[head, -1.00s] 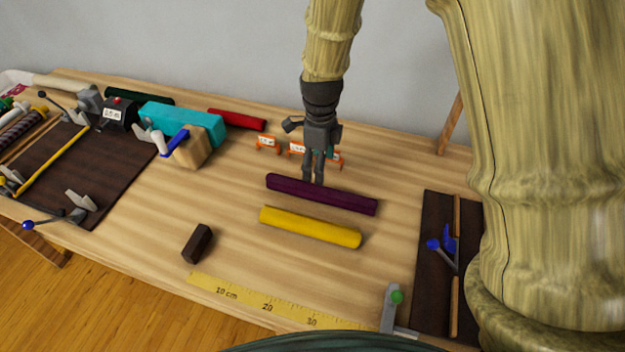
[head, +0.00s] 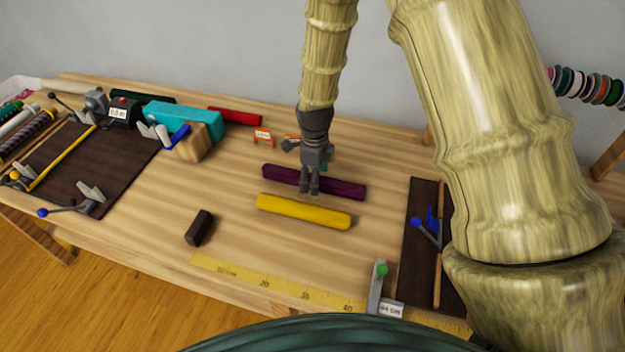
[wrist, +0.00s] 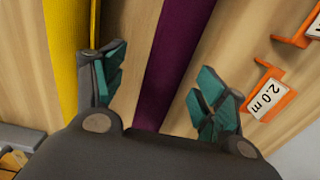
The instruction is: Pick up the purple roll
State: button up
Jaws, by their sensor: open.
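The purple roll (head: 340,187) lies on the wooden table, just behind the yellow roll (head: 303,211) and roughly parallel to it. My gripper (head: 309,190) points down over the middle of the purple roll and hides a short part of it in the head view. In the wrist view my gripper (wrist: 160,92) is open, with one finger on each side of the purple roll (wrist: 178,50). The left finger lies between the purple roll and the yellow roll (wrist: 70,45). I cannot tell whether the fingertips touch the table.
Orange label stands (head: 263,137) are close behind my gripper; one reads 2.0 m in the wrist view (wrist: 268,95). A dark block (head: 199,228) and a yellow ruler (head: 270,283) lie in front. A dark board (head: 420,200) is at right. The table between is free.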

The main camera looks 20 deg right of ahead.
jog(key=shift+f, duration=0.35)
jog(key=shift+w+f, duration=0.5)
jog(key=shift+f, duration=0.2)
jog(key=shift+s+r, duration=0.2)
jog(key=shift+s, duration=0.1)
jog(key=shift+c, duration=1.3)
jog(key=c, duration=1)
jog(key=shift+o, duration=0.2)
jog(key=shift+w+r, duration=0.1)
jog(key=shift+w, duration=0.1)
jog(key=shift+r+b, duration=1)
jog(key=shift+r, duration=3.9)
